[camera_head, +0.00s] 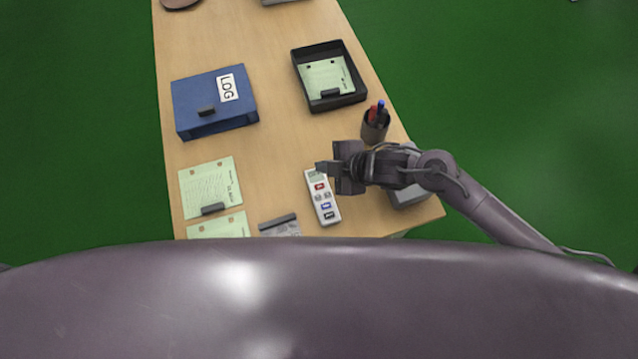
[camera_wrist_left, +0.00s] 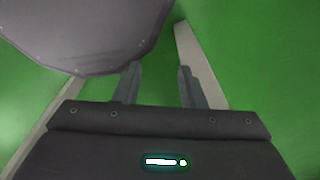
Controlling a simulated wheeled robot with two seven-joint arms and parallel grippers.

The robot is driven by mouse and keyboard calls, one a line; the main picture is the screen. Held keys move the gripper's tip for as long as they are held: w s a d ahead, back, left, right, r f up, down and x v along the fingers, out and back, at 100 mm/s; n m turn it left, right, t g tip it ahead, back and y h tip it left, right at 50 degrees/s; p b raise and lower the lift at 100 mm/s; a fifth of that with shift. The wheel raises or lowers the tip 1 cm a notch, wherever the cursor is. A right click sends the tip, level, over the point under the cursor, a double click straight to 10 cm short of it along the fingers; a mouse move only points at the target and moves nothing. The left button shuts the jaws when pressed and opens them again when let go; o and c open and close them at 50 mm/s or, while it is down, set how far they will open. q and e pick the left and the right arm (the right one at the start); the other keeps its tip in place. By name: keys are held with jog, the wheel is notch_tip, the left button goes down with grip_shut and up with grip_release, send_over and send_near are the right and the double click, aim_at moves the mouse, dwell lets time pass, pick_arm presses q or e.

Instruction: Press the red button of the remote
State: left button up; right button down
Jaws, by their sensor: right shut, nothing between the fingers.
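The white remote (camera_head: 323,207) lies on the desk near its front edge, with its long side running away from me. Its red button (camera_head: 320,186) is near the far end, below a small grey display; blue and black buttons sit nearer to me. My right gripper (camera_head: 322,168) is shut and empty, with its fingertips over the far end of the remote, just beyond the red button. I cannot tell the height of the gap. My left gripper (camera_wrist_left: 158,70) shows only in the left wrist view, with its fingers apart and nothing between them, over green floor.
A pen cup (camera_head: 374,127) stands just beyond my right wrist, and a grey object (camera_head: 410,196) is partly hidden under it. A black tray (camera_head: 312,50), a blue LOG binder (camera_head: 190,112) and green papers (camera_head: 207,183) lie on the desk (camera_head: 275,140). The desk's middle is clear.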

jog(key=b, duration=0.7)
send_over(324, 188)
notch_tip(324, 188, down, 8)
jog(key=shift+f+b, duration=0.35)
dwell(1.1)
jog(key=shift+f, duration=0.45)
